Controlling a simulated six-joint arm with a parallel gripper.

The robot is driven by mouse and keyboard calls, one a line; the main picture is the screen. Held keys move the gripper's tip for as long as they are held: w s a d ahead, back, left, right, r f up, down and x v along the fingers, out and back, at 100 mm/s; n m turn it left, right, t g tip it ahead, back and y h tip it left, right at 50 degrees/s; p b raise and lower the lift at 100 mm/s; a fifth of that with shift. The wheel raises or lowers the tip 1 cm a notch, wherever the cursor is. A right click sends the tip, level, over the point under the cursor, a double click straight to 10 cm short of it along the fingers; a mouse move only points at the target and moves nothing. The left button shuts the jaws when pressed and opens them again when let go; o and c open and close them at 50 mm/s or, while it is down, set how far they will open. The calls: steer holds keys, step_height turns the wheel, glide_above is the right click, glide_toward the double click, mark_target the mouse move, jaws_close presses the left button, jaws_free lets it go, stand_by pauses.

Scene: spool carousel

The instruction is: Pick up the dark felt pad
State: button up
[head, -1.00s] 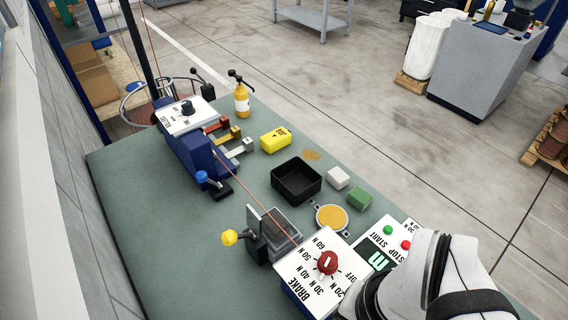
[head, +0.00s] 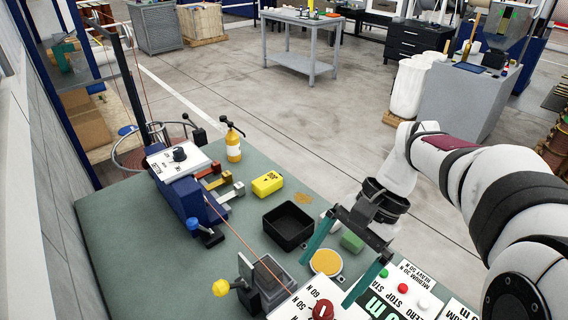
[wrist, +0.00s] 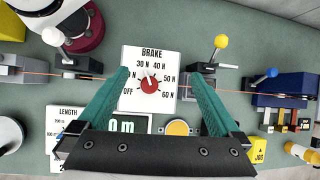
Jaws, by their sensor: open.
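A dark grey pad-like face (head: 271,271) shows in the light grey open holder (head: 287,293) beside the yellow-knobbed lever; I cannot tell for certain that it is the felt pad. The cable runs past it. My gripper (head: 327,280) is open and empty, its two teal fingers pointing down above the bench, to the right of the holder. In the wrist view my gripper (wrist: 159,75) spans the brake box, and the holder is partly hidden behind the right finger.
The yellow-knobbed lever (head: 220,288), brake box (head: 305,303) and taut cable crowd the holder. The green bench is clear at left.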

steer(key=w+d+f+m+g+y, duration=0.1)
steer(key=w+f+m+y, duration=0.3)
steer(key=w, duration=0.7)
steer(key=y, duration=0.3)
glide_toward(278, 267)
steer(key=shift+m, duration=0.5)
steer(key=x, duration=1.1)
steer(key=shift+g+y, duration=0.3)
steer(key=shift+g, duration=0.1)
steer(key=c, duration=1)
